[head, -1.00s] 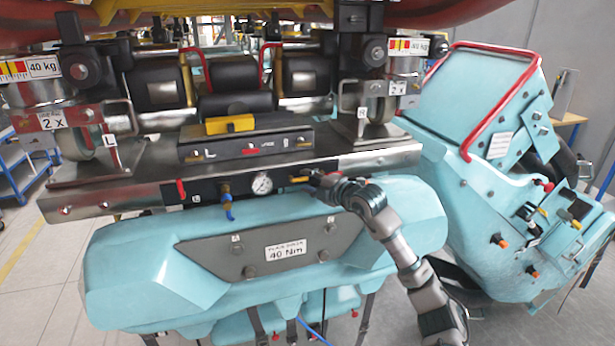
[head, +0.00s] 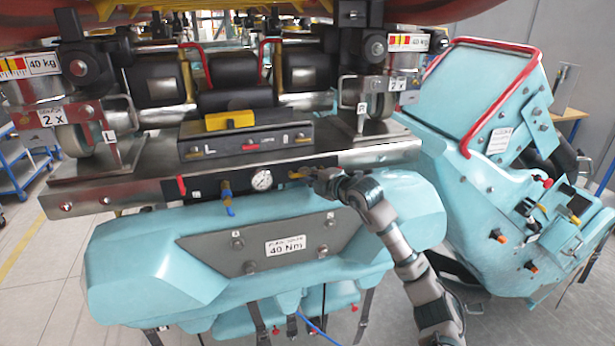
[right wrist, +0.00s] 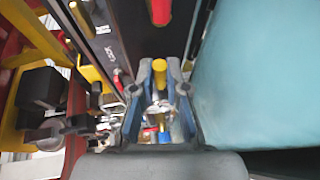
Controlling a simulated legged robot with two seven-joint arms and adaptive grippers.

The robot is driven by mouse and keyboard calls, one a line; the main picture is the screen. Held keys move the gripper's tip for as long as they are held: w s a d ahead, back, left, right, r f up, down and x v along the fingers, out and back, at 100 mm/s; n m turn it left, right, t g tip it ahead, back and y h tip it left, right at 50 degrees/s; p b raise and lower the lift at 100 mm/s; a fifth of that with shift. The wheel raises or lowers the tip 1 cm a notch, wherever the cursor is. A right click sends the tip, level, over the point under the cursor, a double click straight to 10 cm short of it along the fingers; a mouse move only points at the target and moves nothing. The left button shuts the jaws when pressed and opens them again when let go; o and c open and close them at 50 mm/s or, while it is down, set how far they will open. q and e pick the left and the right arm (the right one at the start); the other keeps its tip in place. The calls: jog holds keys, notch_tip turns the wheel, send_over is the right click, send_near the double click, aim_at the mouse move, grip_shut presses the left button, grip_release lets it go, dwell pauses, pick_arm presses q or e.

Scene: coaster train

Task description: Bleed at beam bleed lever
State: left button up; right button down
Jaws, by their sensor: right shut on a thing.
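The beam's dark front panel (head: 200,187) carries a round gauge (head: 261,181). A yellow lever (head: 298,174) is on the panel right of the gauge; I cannot read a label on it. My right gripper (head: 318,177) is at this lever, its fingertips partly hidden against the dark panel. In the right wrist view, the fingers (right wrist: 159,92) are on either side of a yellow rod-like handle (right wrist: 159,68), and the gripper is shut on it. A blue-handled valve (head: 229,208) hangs left of the gauge, and a red lever (head: 181,186) is farther left. My left gripper is out of view.
A turquoise padded housing (head: 140,260) with a "40 Nm" plate is just below the panel. A turquoise seat unit with a red bar (head: 500,110) stands at right. Metal plates and rollers (head: 75,140) lie above. A blue cart (head: 22,160) is at far left.

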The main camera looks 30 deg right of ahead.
jog(key=shift+a+r+n+g+h+p, duration=0.2)
jog(key=shift+r+n+g+h+p, duration=0.25)
jog(key=shift+n+p, duration=0.4)
jog(key=shift+w+a+r+n+g+h+p, duration=0.15)
jog(key=shift+n+g+h+p, duration=0.15)
jog(key=shift+n, duration=0.45)
jog(key=shift+a+r+n+g+h+p, duration=0.2)
jog(key=shift+n+g+h+p, duration=0.1)
jog(key=shift+n+h, duration=0.25)
jog(key=shift+a+r+n+h, duration=0.25)
jog(key=shift+n+h, duration=0.25)
jog(key=shift+n, duration=0.45)
jog(key=shift+w+a+r+n+g+h, duration=0.15)
jog(key=shift+a+n+g+h, duration=0.45)
jog(key=shift+n+h, duration=0.45)
jog(key=n+h+b, duration=0.1)
jog(key=a+n+h, duration=0.1)
jog(key=n, duration=0.1)
jog(key=shift+w+a+r+b, duration=0.1)
jog(key=shift+w+a+b, duration=0.1)
jog(key=shift+b, duration=0.15)
jog(key=shift+n, duration=0.25)
